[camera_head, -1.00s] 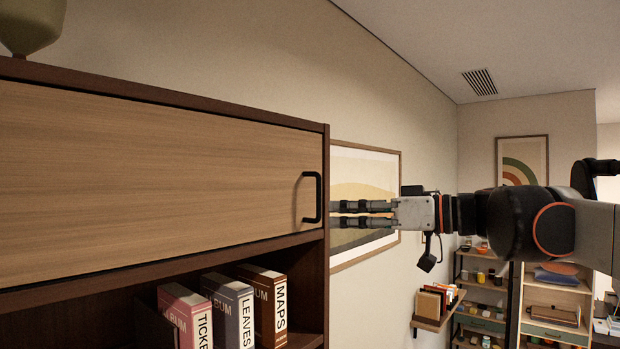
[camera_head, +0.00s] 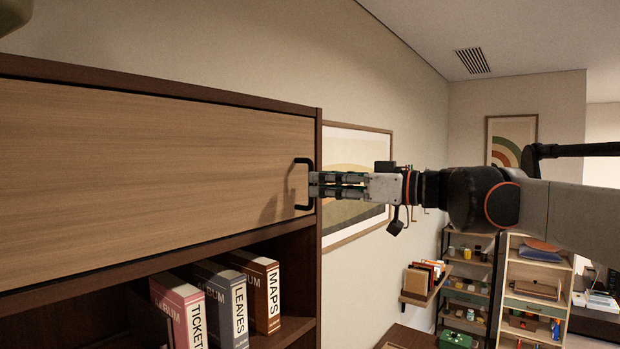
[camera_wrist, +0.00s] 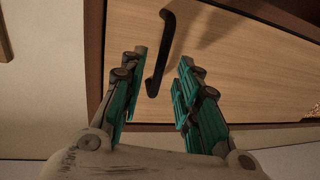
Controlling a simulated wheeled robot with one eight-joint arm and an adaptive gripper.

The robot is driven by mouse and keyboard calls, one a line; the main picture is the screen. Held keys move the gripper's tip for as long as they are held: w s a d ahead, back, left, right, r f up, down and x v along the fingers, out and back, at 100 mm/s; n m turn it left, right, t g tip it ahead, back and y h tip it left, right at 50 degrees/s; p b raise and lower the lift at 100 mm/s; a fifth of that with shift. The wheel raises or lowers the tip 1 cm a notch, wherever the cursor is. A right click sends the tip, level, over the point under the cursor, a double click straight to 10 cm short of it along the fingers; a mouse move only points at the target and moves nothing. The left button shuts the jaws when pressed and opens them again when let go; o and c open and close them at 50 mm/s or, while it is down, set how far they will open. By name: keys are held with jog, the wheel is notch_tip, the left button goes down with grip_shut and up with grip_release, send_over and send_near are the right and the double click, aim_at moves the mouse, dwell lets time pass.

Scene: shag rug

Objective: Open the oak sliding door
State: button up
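The oak sliding door (camera_head: 150,165) fills the upper part of a dark wood cabinet at the left of the head view. A black bar handle (camera_head: 303,184) stands upright near its right edge. In the wrist view the handle (camera_wrist: 163,50) lies slightly tilted in front of the oak door (camera_wrist: 235,65). My gripper (camera_head: 318,184) is at the handle, coming from the right. In the wrist view my gripper (camera_wrist: 160,75) is open, with the handle's lower end between its two teal-padded fingers. Neither finger clearly touches it.
Below the door, an open shelf (camera_head: 290,330) holds several album books (camera_head: 225,300). The cabinet's dark right side panel (camera_head: 319,240) stands close to my fingers. A framed picture (camera_head: 358,150) hangs on the wall behind my gripper. More shelves (camera_head: 535,290) stand far right.

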aim_at(311, 202)
jog(key=shift+p+x, duration=0.35)
jog(key=shift+x, duration=1.55)
jog(key=shift+c, duration=0.6)
grip_shut()
